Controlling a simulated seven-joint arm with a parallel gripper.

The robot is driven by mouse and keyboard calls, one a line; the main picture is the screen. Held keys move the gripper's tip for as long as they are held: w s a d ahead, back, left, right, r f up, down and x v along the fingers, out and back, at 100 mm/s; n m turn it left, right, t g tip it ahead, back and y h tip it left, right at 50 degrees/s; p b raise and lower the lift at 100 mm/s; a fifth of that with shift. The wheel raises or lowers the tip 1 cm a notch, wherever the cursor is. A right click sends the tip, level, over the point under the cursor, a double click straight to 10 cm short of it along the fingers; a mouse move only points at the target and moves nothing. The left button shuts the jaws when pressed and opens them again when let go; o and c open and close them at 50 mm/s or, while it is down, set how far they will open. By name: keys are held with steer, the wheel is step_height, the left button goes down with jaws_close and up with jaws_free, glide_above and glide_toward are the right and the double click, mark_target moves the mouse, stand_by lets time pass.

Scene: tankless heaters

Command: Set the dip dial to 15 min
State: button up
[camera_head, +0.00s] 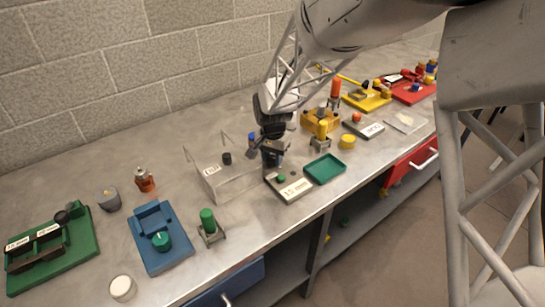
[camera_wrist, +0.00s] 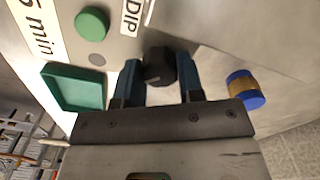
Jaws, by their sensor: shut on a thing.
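The dip dial (camera_wrist: 158,66) is a small black knob beside a white "DIP" label (camera_wrist: 131,16) in the wrist view. My gripper (camera_wrist: 159,74) has its two blue fingers on either side of the knob, shut on it. In the head view my gripper (camera_head: 271,158) points down at the back of a small grey panel (camera_head: 270,180), and its fingers hide the dial there. A "15 min" plate (camera_head: 294,190) lies on the panel's front; part of it shows in the wrist view (camera_wrist: 38,30). The dial's pointer cannot be made out.
A green button (camera_wrist: 92,23) is on the same panel. A green tray (camera_head: 325,169) is just right of it. A clear box with a black knob (camera_head: 227,158) stands close on the left. A blue-ended cylinder (camera_wrist: 246,90) is beside my right finger.

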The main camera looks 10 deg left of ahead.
mark_target(273, 157)
steer(key=o, duration=0.9)
steer(key=shift+r, duration=0.1)
steer(key=shift+r, duration=3.85)
